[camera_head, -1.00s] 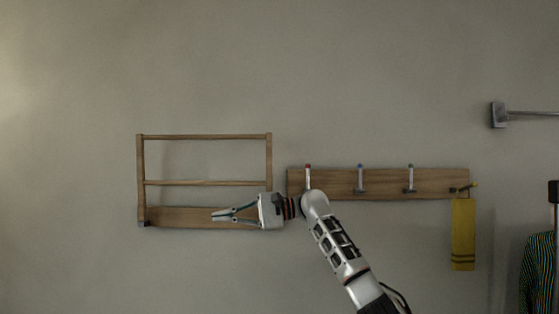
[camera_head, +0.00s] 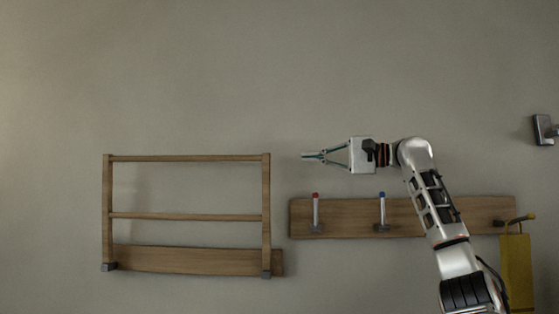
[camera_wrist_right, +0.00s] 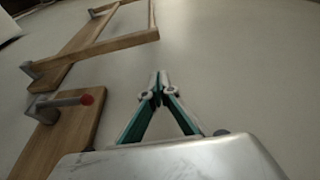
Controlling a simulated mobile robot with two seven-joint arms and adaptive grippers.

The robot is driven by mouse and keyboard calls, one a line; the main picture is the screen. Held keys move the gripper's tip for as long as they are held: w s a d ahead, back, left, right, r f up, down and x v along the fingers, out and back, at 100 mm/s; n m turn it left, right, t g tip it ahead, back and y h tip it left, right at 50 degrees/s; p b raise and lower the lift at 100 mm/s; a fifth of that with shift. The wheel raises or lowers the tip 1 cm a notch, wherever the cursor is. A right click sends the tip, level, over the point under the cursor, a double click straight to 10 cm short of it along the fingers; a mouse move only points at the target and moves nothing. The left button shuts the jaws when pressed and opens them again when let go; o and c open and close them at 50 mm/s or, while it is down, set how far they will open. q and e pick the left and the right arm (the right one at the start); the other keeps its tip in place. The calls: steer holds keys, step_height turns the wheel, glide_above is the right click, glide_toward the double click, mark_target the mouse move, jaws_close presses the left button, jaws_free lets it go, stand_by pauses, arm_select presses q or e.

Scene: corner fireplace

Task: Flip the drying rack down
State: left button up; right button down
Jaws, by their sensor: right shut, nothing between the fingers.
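The wooden drying rack (camera_head: 187,216) is on the wall at the left in the head view, its frame standing up above a wooden backboard (camera_head: 190,262). Its top bar is level and dark hinge blocks show at its lower corners. My right gripper (camera_head: 304,156) is to the right of the rack's upper right corner, apart from it, pointing left. Its fingers are shut and empty. In the right wrist view the shut fingertips (camera_wrist_right: 158,74) show at the middle, with part of the rack (camera_wrist_right: 112,45) beyond at the upper left. My left gripper is out of view.
A wooden hook board (camera_head: 350,218) with several pegs, one red-tipped and one blue-tipped, is on the wall below my right gripper. A yellow towel (camera_head: 517,270) hangs at its right end. The wall above the rack is clear.

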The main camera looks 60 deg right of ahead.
mark_target(278, 156)
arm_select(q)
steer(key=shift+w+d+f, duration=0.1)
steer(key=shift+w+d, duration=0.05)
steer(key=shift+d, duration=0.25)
arm_select(e)
steer(key=shift+s+d+r, duration=0.1)
steer(key=shift+d+r, duration=0.15)
steer(key=shift+d, duration=0.05)
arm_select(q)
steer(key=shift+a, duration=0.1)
arm_select(e)
steer(key=shift+a, duration=0.1)
